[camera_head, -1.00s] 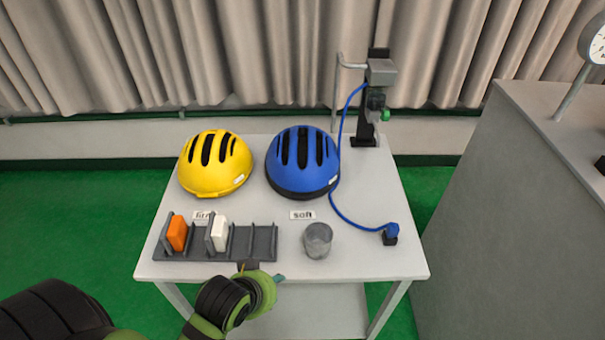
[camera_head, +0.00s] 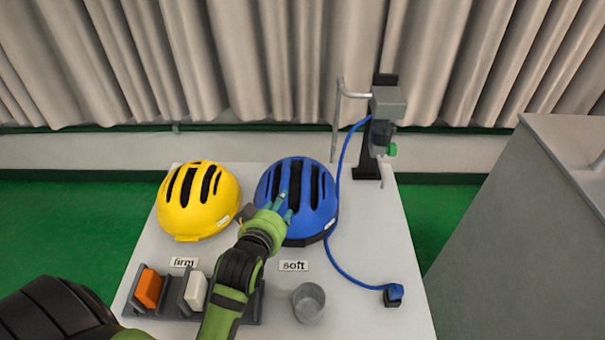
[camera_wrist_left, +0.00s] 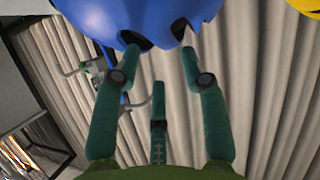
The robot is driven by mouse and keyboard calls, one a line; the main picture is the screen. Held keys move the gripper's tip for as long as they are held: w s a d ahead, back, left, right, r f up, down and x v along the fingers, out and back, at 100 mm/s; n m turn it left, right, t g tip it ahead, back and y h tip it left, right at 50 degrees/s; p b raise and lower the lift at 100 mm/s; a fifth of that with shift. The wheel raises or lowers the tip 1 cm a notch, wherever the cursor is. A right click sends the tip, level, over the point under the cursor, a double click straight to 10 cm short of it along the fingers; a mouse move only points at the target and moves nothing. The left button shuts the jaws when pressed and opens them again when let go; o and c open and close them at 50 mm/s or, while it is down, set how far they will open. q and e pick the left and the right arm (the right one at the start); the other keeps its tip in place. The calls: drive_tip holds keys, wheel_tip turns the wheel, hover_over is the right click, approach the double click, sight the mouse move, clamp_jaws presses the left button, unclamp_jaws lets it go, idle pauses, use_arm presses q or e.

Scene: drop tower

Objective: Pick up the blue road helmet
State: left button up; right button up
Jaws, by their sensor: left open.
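The blue road helmet (camera_head: 312,205) sits dome up on the white table, behind the "soft" label (camera_head: 293,265). My left gripper (camera_head: 283,205) is at the helmet's front left side, overlapping it in the head view. In the left wrist view the helmet (camera_wrist_left: 150,15) fills the top edge, and the open fingers of my left gripper (camera_wrist_left: 150,65) point toward its vents with nothing between them. Whether a fingertip touches the shell I cannot tell. My right gripper is not in view.
A yellow helmet (camera_head: 198,200) sits close on the left. A rack (camera_head: 172,312) holds an orange block (camera_head: 148,288) and a white block (camera_head: 196,291).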

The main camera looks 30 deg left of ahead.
use_arm(q)
drive_tip(key=shift+w+a+f, duration=0.1)
drive_tip(key=shift+w, duration=0.65)
drive_tip(key=shift+w+a+f+p, duration=0.25)
drive_tip(key=shift+w+f+p, duration=0.05)
drive_tip(key=shift+w+p, duration=0.25)
drive_tip(key=x, duration=0.2)
drive_tip(key=shift+w+a+f, duration=0.1)
drive_tip(key=shift+w+f, duration=0.05)
drive_tip(key=shift+w, duration=0.15)
drive_tip(key=shift+x, duration=0.75)
drive_tip(key=shift+s+f, duration=0.1)
drive_tip(key=shift+c, duration=0.4)
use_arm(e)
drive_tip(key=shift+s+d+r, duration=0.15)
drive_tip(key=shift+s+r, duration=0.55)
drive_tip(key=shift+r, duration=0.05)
